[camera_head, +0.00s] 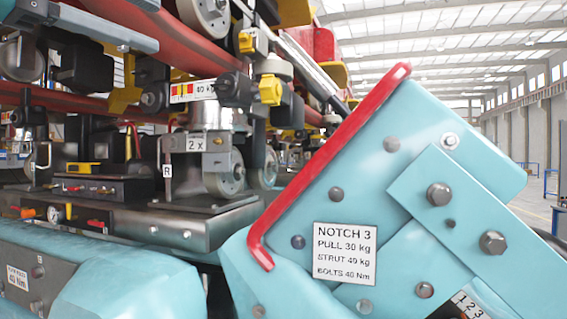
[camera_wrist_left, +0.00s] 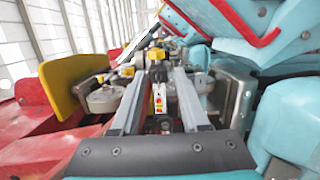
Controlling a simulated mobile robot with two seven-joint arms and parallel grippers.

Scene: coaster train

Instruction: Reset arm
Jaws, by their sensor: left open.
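My left gripper (camera_wrist_left: 158,76) shows in the left wrist view, its two grey fingers spread apart. Between and beyond them are a small label with red and yellow marks (camera_wrist_left: 159,98) and a yellow block (camera_wrist_left: 155,56). Nothing is clearly held, and I cannot tell whether the fingers touch anything. My right gripper is not in view.
A large teal panel (camera_head: 418,133) with a red bar (camera_head: 330,160) and a NOTCH 3 sign (camera_head: 345,253) fills the head view's right side. Wheels (camera_head: 224,172), yellow blocks (camera_head: 270,90) and red tubes crowd the left. Open hall floor shows at far right.

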